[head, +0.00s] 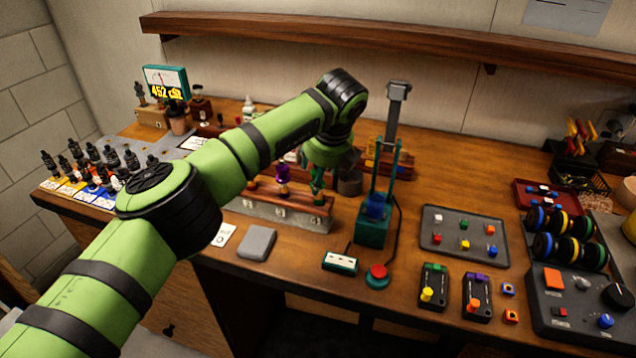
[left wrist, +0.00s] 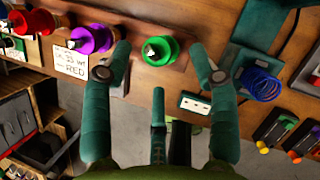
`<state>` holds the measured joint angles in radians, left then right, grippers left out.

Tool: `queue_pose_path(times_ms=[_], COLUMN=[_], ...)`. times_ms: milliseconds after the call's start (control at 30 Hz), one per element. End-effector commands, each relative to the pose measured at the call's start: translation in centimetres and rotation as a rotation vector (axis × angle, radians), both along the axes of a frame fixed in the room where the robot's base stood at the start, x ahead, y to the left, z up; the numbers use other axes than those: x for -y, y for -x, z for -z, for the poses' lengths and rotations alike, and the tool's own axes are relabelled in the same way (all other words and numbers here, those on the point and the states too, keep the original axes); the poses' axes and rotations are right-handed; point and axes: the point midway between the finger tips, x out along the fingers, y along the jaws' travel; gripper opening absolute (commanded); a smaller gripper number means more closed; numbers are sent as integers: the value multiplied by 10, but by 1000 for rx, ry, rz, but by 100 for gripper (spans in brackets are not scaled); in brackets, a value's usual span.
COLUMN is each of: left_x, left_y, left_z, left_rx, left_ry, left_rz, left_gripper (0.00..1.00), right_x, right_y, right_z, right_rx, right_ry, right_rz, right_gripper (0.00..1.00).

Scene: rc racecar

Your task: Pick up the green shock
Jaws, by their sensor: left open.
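The green shock (left wrist: 160,49) stands on a wooden rack (left wrist: 130,20) in the left wrist view, seen nearly end-on. My left gripper (left wrist: 161,58) is open, with one finger on each side of the green shock and visible gaps between. A third finger shows below it. In the head view my left gripper (head: 318,182) hangs over the right part of the rack (head: 275,212); its fingers and wrist make the green shock hard to tell apart there. The purple shock (left wrist: 92,40) stands to the left, also seen in the head view (head: 282,182). My right gripper is not in view.
A teal press stand (head: 372,232) with a blue spring is close right of the rack. A grey tray (head: 463,250) with small cubes lies farther right. A grey block (head: 257,243) and a red button (head: 378,272) lie in front.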

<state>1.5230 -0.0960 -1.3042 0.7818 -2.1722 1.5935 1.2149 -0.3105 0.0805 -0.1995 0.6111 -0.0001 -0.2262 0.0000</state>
Motion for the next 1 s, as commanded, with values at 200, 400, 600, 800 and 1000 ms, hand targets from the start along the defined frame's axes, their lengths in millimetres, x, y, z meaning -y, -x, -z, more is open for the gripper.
queue_pose_path(times_ms=[200, 400, 600, 800, 1000], left_x=[-2, -4, -4, -4, -3], left_y=[-12, -15, -15, -16, -16], left_z=[28, 38, 38, 37, 36], left_rx=[-4, -1, -1, 1, 3], left_ry=[0, 1, 1, 2, 3], left_rz=[-2, 1, 1, 2, 3], left_gripper=[60, 60, 40, 3, 3], right_x=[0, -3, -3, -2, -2], right_y=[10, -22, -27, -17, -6], right_z=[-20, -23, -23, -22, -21], right_rx=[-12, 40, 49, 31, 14], right_ry=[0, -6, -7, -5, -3], right_rz=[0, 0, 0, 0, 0], right_gripper=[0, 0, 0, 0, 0])
